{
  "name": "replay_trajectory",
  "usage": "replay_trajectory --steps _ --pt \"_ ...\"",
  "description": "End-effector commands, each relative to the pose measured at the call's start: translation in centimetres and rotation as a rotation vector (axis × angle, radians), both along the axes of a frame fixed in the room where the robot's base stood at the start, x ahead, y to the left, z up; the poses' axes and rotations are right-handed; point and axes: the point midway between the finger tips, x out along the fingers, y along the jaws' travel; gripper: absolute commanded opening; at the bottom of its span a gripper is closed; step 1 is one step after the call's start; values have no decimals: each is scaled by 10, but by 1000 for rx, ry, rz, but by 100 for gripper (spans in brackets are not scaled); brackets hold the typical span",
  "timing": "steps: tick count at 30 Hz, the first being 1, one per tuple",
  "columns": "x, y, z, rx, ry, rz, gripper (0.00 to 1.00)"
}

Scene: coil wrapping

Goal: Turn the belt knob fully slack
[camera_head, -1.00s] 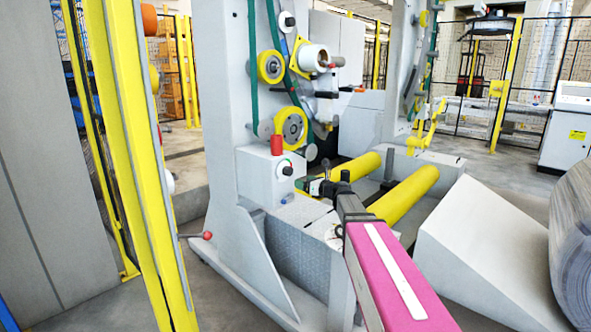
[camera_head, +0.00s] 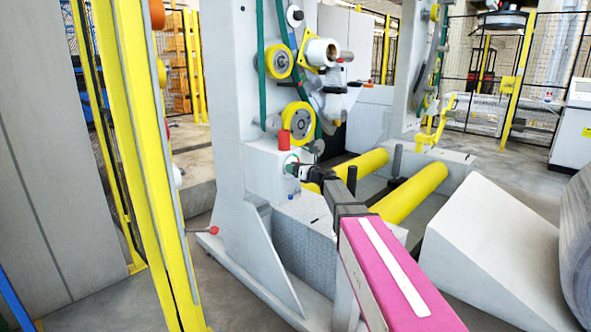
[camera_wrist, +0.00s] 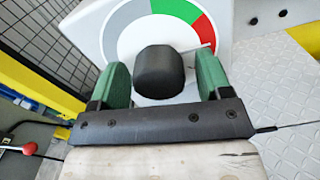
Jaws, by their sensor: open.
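The belt knob (camera_wrist: 160,72) is a black, rounded knob in front of a dial (camera_wrist: 137,30) with grey, green and red sectors. In the wrist view my gripper (camera_wrist: 164,78) is open, with one green-padded finger on each side of the knob. A gap shows between the knob and each finger, so they look apart. A thin pale line shows right of the knob by the red sector; I cannot tell if it is the pointer. In the head view my gripper (camera_head: 297,170) is at the front of the white knob box (camera_head: 264,172) and hides most of the knob.
A red button (camera_head: 284,140) stands on top of the box. Yellow rollers and a green belt (camera_head: 262,45) are above it. Yellow bars (camera_head: 412,190) lie behind my arm. A yellow post (camera_head: 150,150) stands at left, and a red-tipped lever (camera_head: 214,230) sticks out low.

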Motion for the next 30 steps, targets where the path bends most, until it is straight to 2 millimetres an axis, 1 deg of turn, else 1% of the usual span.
replay_trajectory --steps 8,11,12,13,23,30 --pt "2 2 0 0 0 -1 72" --pt "2 2 0 0 0 0 42" --pt "2 2 0 0 0 0 29" --pt "2 2 0 0 0 0 22" --pt "1 2 0 -19 -19 0 22" --pt "2 1 0 -103 -104 0 22"
